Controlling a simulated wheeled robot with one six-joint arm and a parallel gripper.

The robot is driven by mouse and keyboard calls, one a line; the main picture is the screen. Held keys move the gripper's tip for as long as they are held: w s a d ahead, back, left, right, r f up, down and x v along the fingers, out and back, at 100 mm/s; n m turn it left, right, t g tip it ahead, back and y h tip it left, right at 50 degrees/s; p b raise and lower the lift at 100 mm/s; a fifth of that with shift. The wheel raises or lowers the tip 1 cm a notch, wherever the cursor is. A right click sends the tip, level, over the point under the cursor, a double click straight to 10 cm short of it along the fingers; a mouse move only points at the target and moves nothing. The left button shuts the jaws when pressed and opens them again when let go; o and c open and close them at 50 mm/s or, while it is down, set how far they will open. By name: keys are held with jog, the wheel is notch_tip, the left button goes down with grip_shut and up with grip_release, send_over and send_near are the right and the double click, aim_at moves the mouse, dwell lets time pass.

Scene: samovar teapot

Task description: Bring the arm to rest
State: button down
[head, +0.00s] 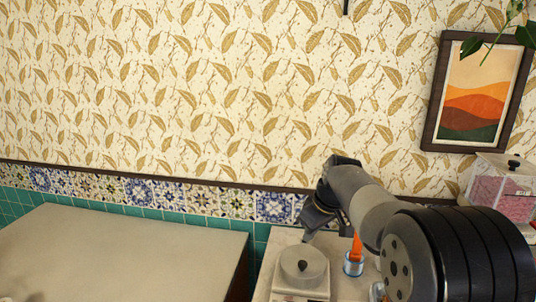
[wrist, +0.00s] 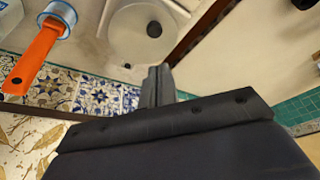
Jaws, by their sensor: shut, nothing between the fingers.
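My gripper (head: 307,236) is at the end of my arm, which reaches in from the lower right of the head view. It hangs above and just behind a round pale lid with a dark knob (head: 302,264). In the wrist view my gripper (wrist: 157,72) has its dark fingers together, with nothing between them. The round lid (wrist: 128,33) lies beyond the fingertips there, apart from them. No samovar or teapot can be made out in either view.
An orange handle (head: 356,246) stands in a small blue-rimmed cup (head: 353,265) close to my arm. A jar of pink pieces (head: 497,189) is at the right. A bare pale surface (head: 120,255) lies at left. A framed picture (head: 474,92) hangs on the wall behind.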

jog(key=p, duration=0.1)
send_near(292, 263)
jog(key=x, duration=0.5)
jog(key=shift+d, duration=0.2)
jog(key=shift+w+a, duration=0.1)
jog(key=shift+a, duration=0.1)
jog(key=shift+d, duration=0.1)
